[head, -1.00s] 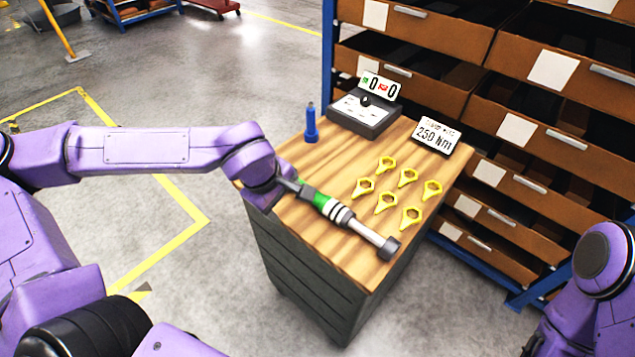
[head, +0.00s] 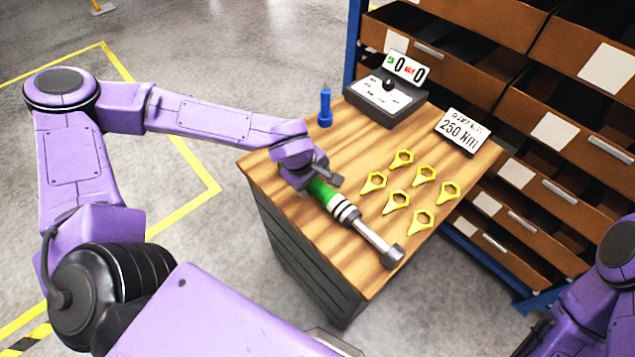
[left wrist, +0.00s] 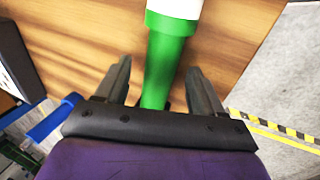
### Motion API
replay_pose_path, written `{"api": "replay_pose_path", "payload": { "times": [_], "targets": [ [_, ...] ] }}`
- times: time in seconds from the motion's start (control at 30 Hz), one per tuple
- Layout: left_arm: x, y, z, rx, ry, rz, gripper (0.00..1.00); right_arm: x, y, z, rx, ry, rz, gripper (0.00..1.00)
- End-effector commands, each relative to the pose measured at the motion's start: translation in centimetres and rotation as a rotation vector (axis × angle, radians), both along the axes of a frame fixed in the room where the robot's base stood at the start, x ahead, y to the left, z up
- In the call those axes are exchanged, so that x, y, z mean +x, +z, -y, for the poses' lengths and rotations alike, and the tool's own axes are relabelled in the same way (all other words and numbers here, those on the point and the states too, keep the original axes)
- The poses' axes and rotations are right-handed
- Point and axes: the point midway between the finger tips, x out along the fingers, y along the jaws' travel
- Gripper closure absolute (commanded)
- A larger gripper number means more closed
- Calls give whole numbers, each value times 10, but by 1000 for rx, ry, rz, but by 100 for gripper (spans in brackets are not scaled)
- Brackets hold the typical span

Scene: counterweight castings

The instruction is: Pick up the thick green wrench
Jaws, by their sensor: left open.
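The thick green wrench (head: 325,193) lies diagonally on the wooden cabinet top. It has a green handle, white and black bands, a shiny shaft and a dark head at the lower right. My left gripper (head: 318,180) is over the handle end and hides part of it. In the left wrist view, the green handle (left wrist: 166,62) runs between the two open fingers of the gripper (left wrist: 160,92), with a gap on each side. My right gripper is out of view.
Several yellow ring tags (head: 397,201) lie right of the wrench. A blue bottle-like tool (head: 325,107), a grey counter box (head: 384,100) and a "250 Nm" sign (head: 461,130) stand behind. Shelves with brown bins (head: 566,118) rise at the right.

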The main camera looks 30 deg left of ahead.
Motion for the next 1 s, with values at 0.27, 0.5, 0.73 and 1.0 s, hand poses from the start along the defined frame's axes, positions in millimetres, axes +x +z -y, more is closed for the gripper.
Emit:
{"api": "replay_pose_path", "payload": {
  "times": [0.27,0.5,0.73,1.0],
  "targets": [
    [4,-15,1,1,2,2,32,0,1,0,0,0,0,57],
    [4,-14,1,1,2,2,90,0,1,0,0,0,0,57],
    [6,-12,1,-1,1,7,100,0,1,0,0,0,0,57],
    [6,0,2,0,0,10,100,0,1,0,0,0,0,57]
  ]
}}
